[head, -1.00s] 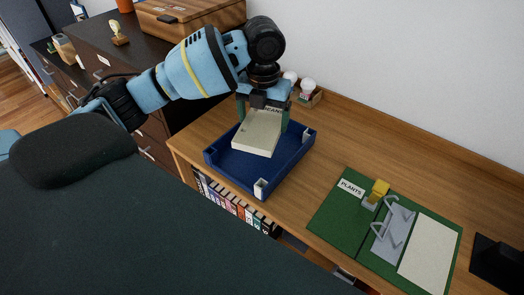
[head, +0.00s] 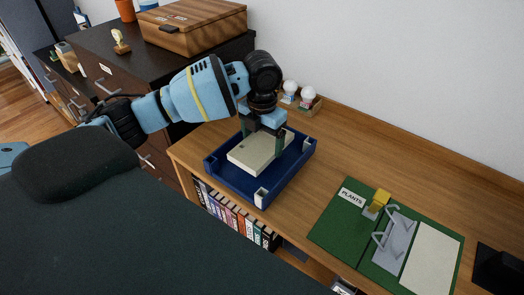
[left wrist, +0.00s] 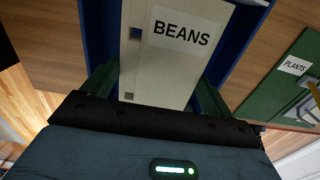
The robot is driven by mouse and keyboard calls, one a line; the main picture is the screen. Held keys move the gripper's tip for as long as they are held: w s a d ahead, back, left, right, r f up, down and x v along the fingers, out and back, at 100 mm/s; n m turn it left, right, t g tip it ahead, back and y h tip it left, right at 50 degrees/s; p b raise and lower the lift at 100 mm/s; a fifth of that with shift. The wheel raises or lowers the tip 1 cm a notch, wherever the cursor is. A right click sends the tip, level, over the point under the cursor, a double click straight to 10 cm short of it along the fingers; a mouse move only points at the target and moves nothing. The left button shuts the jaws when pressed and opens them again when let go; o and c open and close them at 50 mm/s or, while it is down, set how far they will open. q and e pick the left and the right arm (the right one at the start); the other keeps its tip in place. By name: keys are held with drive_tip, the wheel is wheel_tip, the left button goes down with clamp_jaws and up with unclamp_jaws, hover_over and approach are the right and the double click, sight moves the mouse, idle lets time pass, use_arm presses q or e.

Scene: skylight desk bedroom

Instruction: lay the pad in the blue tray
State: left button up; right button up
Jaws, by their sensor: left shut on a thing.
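The cream pad (head: 252,156) is inside the blue tray (head: 236,187), low between its walls; I cannot tell whether it touches the floor of the tray. My left gripper (head: 263,140) is shut on the pad, with one finger at each side of it. In the left wrist view the pad (left wrist: 157,72) lies between the green fingers and bears a white BEANS label (left wrist: 181,33). The blue tray walls (left wrist: 98,28) show on both sides there. My right gripper is not in view.
A green folder (head: 341,224) labelled PLANTS, with a grey metal clip (head: 394,244), lies open to the right on the wooden desk (head: 350,150). Light bulbs in a small box (head: 303,101) stand behind the tray. A wooden box (head: 195,28) sits on the dark cabinet. Books (head: 232,212) are below the desk.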

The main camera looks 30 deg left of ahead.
sight(262, 143)
use_arm(q)
drive_tip(key=shift+f, duration=2.1)
drive_tip(key=shift+f, duration=0.1)
drive_tip(key=o, duration=1)
drive_tip(key=shift+f, duration=0.1)
drive_tip(key=shift+c, duration=0.2)
wheel_tip(262, 143, up, 12)
drive_tip(key=shift+r, duration=0.2)
